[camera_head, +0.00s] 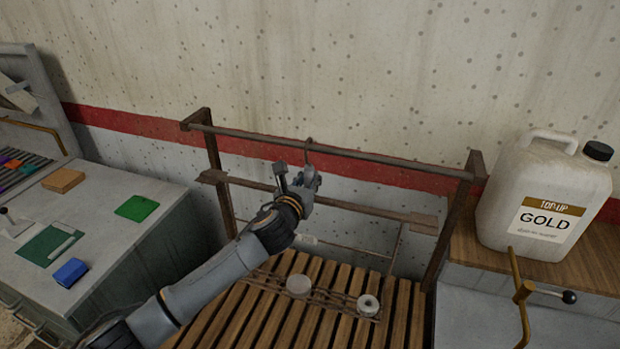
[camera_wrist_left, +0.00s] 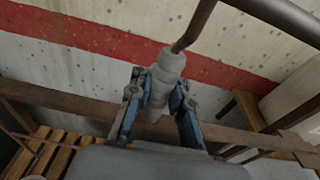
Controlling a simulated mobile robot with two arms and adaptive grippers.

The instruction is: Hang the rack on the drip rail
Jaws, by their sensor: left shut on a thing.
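The drip rail (camera_head: 400,163) is a dark bar across the top of a brown frame in front of the wall. My left gripper (camera_head: 308,178) is just below it, shut on the grey grip of the rack (camera_wrist_left: 160,88). A thin brown hook (camera_head: 308,148) rises from the grip to the rail. In the left wrist view the hook leaves the top edge, beside the rail (camera_wrist_left: 275,18), so I cannot tell whether it is over the bar. Thin rods and a low wire part (camera_head: 335,303) of the rack show below, partly behind my arm. My right gripper is out of view.
A lower crossbar (camera_head: 370,209) spans the frame. A slatted wooden surface (camera_head: 250,320) lies below, with white round pieces (camera_head: 298,285) above it. A white GOLD jug (camera_head: 545,200) stands at right. A grey bench (camera_head: 105,205) with small coloured blocks is at left.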

